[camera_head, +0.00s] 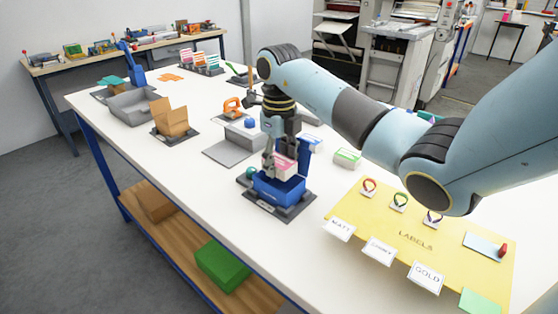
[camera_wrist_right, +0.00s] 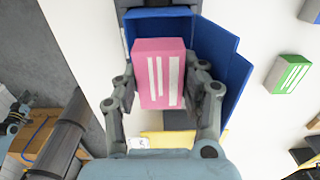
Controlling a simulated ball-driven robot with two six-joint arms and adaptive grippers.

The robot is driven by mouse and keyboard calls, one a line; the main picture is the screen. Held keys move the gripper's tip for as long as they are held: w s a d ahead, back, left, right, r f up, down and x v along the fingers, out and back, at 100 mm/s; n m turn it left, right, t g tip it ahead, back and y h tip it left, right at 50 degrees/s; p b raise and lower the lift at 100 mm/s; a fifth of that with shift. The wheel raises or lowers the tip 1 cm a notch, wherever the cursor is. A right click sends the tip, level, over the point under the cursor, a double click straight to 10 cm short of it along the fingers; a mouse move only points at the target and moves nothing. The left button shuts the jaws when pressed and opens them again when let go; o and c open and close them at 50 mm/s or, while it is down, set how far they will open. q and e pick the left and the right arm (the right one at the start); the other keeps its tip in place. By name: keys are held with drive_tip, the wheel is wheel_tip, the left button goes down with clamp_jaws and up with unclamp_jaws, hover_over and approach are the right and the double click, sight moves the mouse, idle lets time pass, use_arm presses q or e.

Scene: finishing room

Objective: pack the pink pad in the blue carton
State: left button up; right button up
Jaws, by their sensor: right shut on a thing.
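The pink pad (camera_wrist_right: 158,74) is a pink block with white stripes on its face. In the head view the pink pad (camera_head: 282,163) is at the opening of the blue carton (camera_head: 279,190), partly hidden by the fingers. My right gripper (camera_head: 277,160) is shut on the pad from both sides, directly above the carton. In the right wrist view the gripper (camera_wrist_right: 165,90) has a finger on each side of the pad. The blue carton (camera_wrist_right: 225,60) shows behind the pad with its flap up. Whether the pad touches the carton floor is hidden. My left gripper is not in view.
The carton stands on a dark base (camera_head: 262,207). A yellow labels mat (camera_head: 395,255) lies to the right with rings and tags. A green-and-white pad (camera_head: 347,157) lies right of the carton. A brown carton (camera_head: 170,117) and grey tray (camera_head: 131,107) stand at the left.

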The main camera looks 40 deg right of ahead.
drive_tip(key=shift+f, duration=0.4)
idle(0.3)
drive_tip(key=o, duration=1.3)
drive_tip(key=shift+c, duration=0.2)
drive_tip(key=shift+r+p, duration=3.5)
drive_tip(key=shift+r, duration=1.55)
drive_tip(key=shift+f, duration=0.1)
